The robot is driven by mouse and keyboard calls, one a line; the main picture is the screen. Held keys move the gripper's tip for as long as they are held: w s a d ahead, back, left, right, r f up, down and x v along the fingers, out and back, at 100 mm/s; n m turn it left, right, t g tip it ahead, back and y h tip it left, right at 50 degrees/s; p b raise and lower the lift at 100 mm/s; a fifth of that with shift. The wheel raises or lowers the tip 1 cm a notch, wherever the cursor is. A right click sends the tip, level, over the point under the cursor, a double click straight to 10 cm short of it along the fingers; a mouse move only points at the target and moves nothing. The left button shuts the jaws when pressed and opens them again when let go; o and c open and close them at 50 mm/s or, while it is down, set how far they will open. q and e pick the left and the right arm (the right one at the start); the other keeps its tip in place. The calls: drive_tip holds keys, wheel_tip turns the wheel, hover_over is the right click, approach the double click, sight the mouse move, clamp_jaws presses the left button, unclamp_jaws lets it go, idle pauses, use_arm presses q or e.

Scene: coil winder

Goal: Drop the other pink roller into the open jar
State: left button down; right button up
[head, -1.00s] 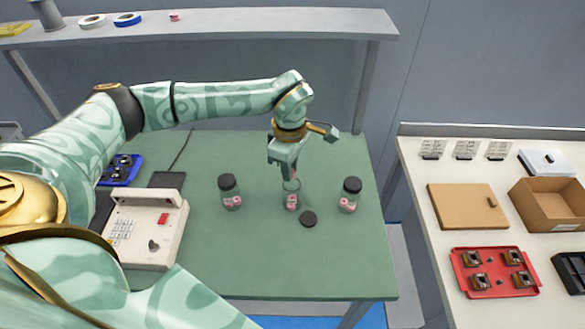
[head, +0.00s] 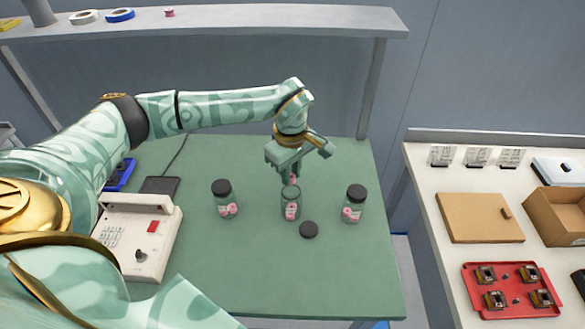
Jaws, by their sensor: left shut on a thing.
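The open jar (head: 291,205) stands upright in the middle of the green table, with pink and white showing inside it. Its black lid (head: 308,229) lies flat on the table just to the right and in front. My left gripper (head: 291,179) points down right at the jar's mouth, shut on a pink roller (head: 294,180). The fingers hide most of that roller; I cannot tell whether it is inside the rim. Another small pink roller (head: 169,12) sits on the grey shelf. My right gripper is not in view.
Black-capped jars with pink rollers stand on the left (head: 225,200) and right (head: 354,204) of the open jar. A cream keypad machine (head: 137,237) is at the table's left. A white side table (head: 425,175) holds a cork board, box and red tray. The table's front is clear.

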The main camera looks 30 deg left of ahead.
use_arm(q)
drive_tip(key=shift+f, duration=0.3)
drive_tip(key=shift+r, duration=0.1)
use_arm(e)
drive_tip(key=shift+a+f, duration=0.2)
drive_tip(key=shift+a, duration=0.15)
use_arm(q)
drive_tip(key=shift+f, duration=0.25)
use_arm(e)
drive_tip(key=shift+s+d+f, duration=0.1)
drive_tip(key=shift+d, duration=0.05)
use_arm(q)
drive_tip(key=shift+f, duration=0.35)
drive_tip(key=shift+f+b, duration=0.5)
drive_tip(key=shift+f, duration=0.15)
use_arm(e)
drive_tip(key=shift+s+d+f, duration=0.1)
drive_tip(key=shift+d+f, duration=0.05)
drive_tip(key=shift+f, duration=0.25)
use_arm(q)
drive_tip(key=shift+f, duration=0.1)
drive_tip(key=c, duration=1.2)
unclamp_jaws()
